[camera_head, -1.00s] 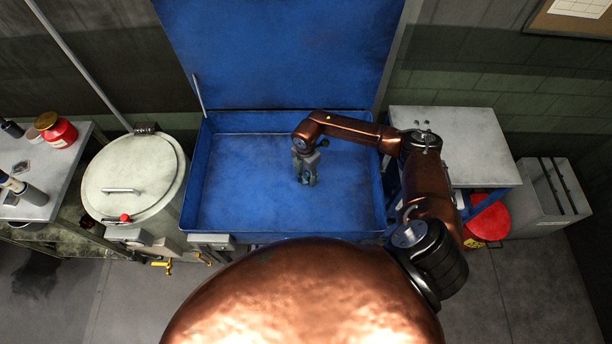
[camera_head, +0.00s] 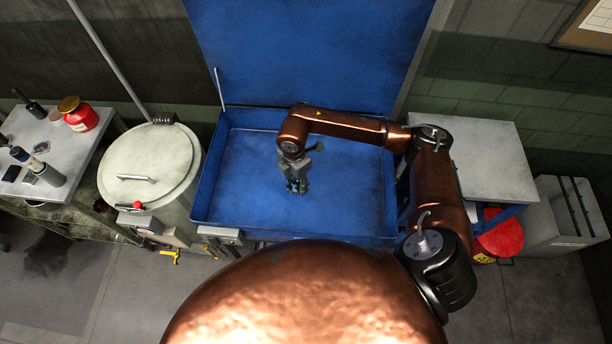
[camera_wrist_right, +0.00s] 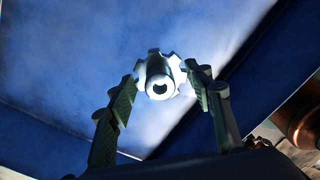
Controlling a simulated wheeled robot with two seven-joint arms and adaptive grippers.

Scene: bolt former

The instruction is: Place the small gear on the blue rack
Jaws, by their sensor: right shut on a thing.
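My right gripper (camera_head: 297,186) points down over the blue open-lidded basin, the blue rack (camera_head: 240,170), in the head view. In the right wrist view my right gripper (camera_wrist_right: 162,88) is shut on the small gear (camera_wrist_right: 159,76), a bright metal piece with teeth and a hub with a dark hole. The gear sits between the two fingertips, with blue surface behind it. In the head view the gear is too small to make out. How high it is above the basin floor I cannot tell. My left gripper is not in view.
A round lidded drum (camera_head: 150,165) stands left of the basin. A bench (camera_head: 60,150) with a red jar (camera_head: 80,117) and bottles is further left. A grey table (camera_head: 487,160), a red bucket (camera_head: 500,240) and a grey bin (camera_head: 562,220) are at the right. Most of the basin floor is clear.

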